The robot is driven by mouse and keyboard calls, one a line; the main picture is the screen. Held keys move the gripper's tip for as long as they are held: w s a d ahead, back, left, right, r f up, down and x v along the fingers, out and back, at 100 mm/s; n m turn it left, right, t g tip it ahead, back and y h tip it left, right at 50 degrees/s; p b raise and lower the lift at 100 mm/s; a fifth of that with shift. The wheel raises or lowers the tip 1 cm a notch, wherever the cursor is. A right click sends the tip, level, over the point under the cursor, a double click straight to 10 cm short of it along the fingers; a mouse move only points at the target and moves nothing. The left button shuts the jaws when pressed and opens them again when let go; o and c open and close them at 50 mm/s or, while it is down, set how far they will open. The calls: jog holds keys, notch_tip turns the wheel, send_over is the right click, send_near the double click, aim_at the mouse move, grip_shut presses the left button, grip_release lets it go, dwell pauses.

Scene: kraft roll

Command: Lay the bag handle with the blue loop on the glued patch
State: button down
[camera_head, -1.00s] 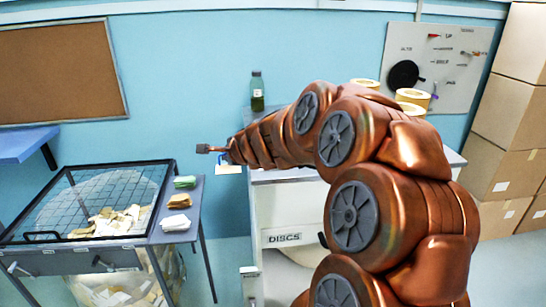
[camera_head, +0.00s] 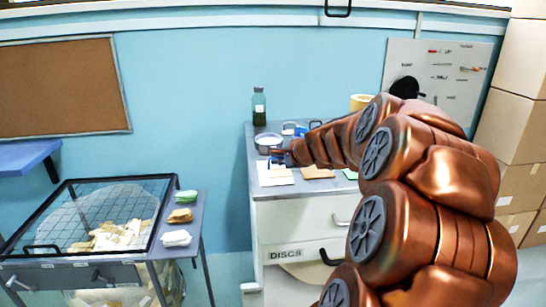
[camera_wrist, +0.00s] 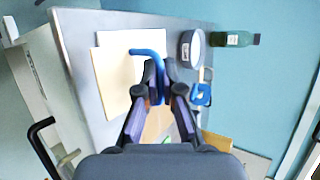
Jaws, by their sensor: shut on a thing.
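My gripper (camera_head: 278,151) is over the left part of the grey cabinet top. In the wrist view my gripper (camera_wrist: 157,85) is shut on a blue loop (camera_wrist: 148,53), whose curved end sticks out to the left. A white piece (camera_wrist: 130,38) and a cream sheet (camera_wrist: 112,82) lie overlapping below and beside it; they also show in the head view as a white piece (camera_head: 272,165) and a cream sheet (camera_head: 282,180). I cannot tell whether the white piece hangs from the loop or touches the sheet. No glue is clearly visible.
A round labelled tin (camera_wrist: 191,48) and a green bottle (camera_wrist: 230,39) stand at the back of the grey top (camera_wrist: 75,50). Another blue item (camera_wrist: 201,94) lies nearby. Brown sheets (camera_head: 318,173) lie to the right. A mesh-topped bin (camera_head: 88,215) stands left, across a gap.

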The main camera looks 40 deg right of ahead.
jog(key=w+d, duration=0.2)
jog(key=w, duration=0.1)
jog(key=w+d+p, duration=0.1)
jog(key=w+d, duration=0.2)
jog(key=w, duration=0.1)
jog(key=w+d+f+p, duration=0.1)
jog(key=w+d, duration=0.2)
jog(key=shift+w+f, duration=0.1)
jog(key=shift+w, duration=0.15)
jog(key=shift+f, duration=1.7)
jog(key=shift+a+f, duration=0.1)
jog(key=shift+f, duration=0.05)
jog(key=c, duration=1.3)
grip_release()
